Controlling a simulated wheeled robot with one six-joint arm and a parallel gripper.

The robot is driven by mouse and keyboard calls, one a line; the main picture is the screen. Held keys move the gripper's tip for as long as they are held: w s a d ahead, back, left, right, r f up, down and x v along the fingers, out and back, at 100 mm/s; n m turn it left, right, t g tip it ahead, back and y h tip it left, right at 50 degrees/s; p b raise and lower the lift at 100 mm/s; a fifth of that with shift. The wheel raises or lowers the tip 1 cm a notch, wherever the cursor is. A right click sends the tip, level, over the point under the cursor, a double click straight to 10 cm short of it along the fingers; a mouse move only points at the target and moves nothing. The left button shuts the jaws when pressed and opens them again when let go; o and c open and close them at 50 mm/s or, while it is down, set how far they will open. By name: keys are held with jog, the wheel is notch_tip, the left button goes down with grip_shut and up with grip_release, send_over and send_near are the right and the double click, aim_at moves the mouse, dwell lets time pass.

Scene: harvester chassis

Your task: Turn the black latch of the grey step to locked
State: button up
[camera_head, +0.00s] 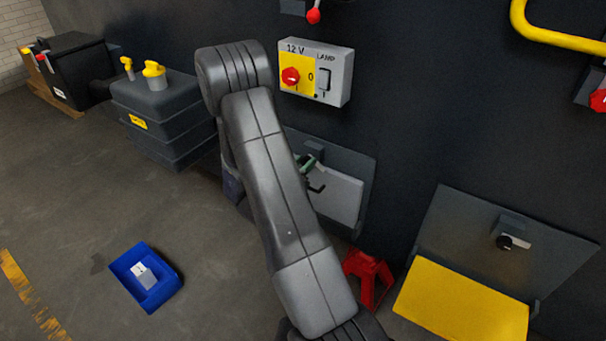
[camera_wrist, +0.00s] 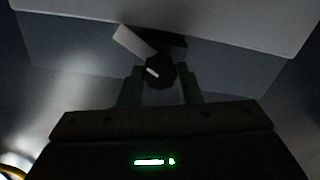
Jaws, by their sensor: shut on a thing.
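The grey step (camera_head: 335,196) is on the dark chassis wall, partly hidden behind my arm in the head view. Its black latch (camera_wrist: 158,72) shows in the wrist view as a round dark knob with a pale mark, between my fingers. A pale bar (camera_wrist: 133,41) sticks out from it to the upper left. My gripper (camera_wrist: 160,84) is shut on the latch, one green finger on each side. In the head view my gripper (camera_head: 309,167) is small and partly hidden at the step. The wrist view is dark, so the latch's exact angle is hard to tell.
A switch box (camera_head: 332,73) with a red knob is above the step. A yellow step (camera_head: 461,304) with its own black latch (camera_head: 505,242) is at the right. A red stand (camera_head: 368,275) is between them. A blue bin (camera_head: 146,277) lies on the open floor at left.

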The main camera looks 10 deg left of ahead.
jog(key=shift+d+f+m+b, duration=0.1)
jog(key=shift+m+b, duration=2.9)
jog(key=shift+b, duration=0.5)
jog(key=shift+d+m+b, duration=0.1)
jog(key=shift+m+b, duration=2.9)
jog(key=shift+b, duration=0.5)
jog(key=o, duration=1)
jog(key=shift+c, duration=0.2)
jog(key=shift+s, duration=0.15)
jog(key=p+v, duration=0.1)
jog(key=v, duration=1.2)
jog(key=shift+s, duration=0.35)
